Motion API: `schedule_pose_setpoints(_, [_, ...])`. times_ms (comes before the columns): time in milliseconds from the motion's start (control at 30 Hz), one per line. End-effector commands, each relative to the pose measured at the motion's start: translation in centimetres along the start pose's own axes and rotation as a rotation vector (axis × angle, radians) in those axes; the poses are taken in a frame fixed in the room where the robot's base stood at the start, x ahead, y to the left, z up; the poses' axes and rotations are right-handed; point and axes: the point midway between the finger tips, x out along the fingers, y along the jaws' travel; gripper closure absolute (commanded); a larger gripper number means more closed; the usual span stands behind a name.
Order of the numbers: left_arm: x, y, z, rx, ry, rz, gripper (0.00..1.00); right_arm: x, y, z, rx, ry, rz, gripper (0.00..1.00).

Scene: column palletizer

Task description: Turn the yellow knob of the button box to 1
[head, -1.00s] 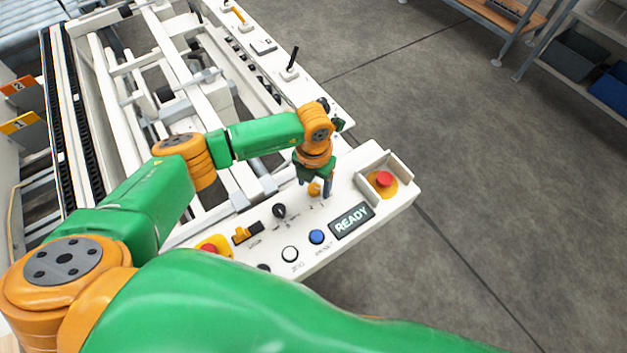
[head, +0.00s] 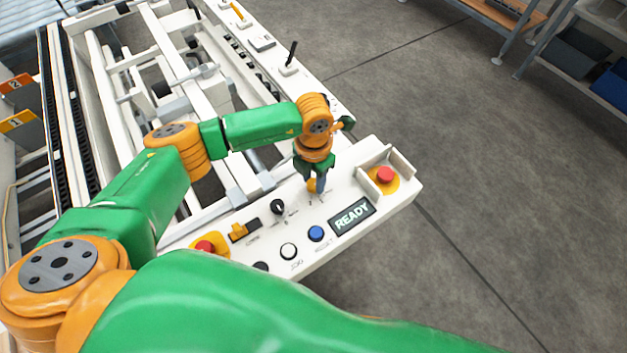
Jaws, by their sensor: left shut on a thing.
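The white button box (head: 340,248) stands at the near end of the machine, with a display reading READY (head: 352,216). The yellow knob (head: 311,186) is on its top, behind the blue button, and is mostly hidden by my fingers. My left gripper (head: 316,186) points down over it and is shut on the yellow knob. Small marks are printed beside the knob, but the knob's setting is too small and covered to read. My right gripper is not in view; a large green arm link of mine crosses the bottom of the picture.
Near the knob are a black knob (head: 278,207), a blue button (head: 316,233), a white button (head: 289,251) and a yellow switch (head: 238,231). Red stop buttons sit at the right (head: 385,174) and left (head: 205,247). A black lever (head: 291,55) stands behind. Open floor lies to the right.

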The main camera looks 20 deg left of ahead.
Motion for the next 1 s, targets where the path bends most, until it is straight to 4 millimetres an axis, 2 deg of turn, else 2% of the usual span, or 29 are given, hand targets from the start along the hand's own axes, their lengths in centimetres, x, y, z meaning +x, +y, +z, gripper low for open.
schedule_pose_setpoints(100, [0.4, 0.0, 0.1, 0.1, -0.003, 0.002, 1.0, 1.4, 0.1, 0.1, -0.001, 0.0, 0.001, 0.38])
schedule_pose_setpoints(500, [0.3, 0.0, 0.1, 0.388, -0.004, 0.002, 1.0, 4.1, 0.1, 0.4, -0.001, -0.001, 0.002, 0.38])
schedule_pose_setpoints(1000, [0.0, -0.1, 0.1, 0.518, -0.003, 0.001, 1.0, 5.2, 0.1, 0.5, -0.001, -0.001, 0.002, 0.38])
